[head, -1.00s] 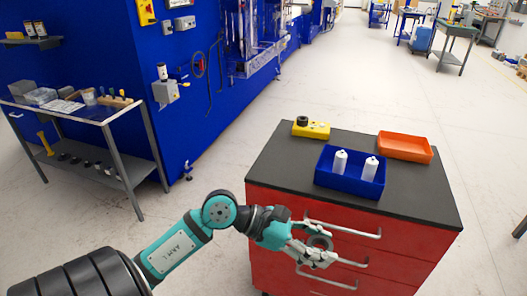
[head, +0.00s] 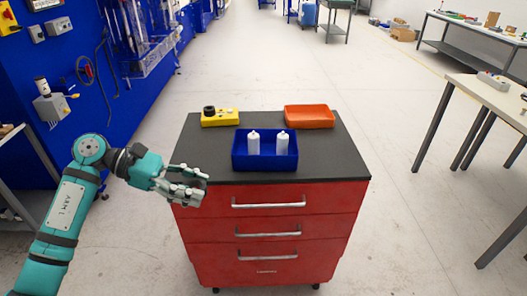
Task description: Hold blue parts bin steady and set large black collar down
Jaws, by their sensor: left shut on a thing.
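My left gripper (head: 192,186) is at the left front corner of the cabinet, beside its top edge. It is shut on the large black collar (head: 186,183), a dark ring mostly hidden by the fingers. The blue parts bin (head: 265,163) stands upright on the cabinet's black top, near the front edge and to the right of the left gripper, apart from it. Two white bottles (head: 254,143) stand in the bin. My right gripper is not in view.
The red drawer cabinet (head: 270,222) has a black top (head: 340,160). A yellow box with a black knob (head: 220,117) lies at back left, an orange tray (head: 309,116) at back right. The top is clear left and right of the bin. A table (head: 485,90) stands at right.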

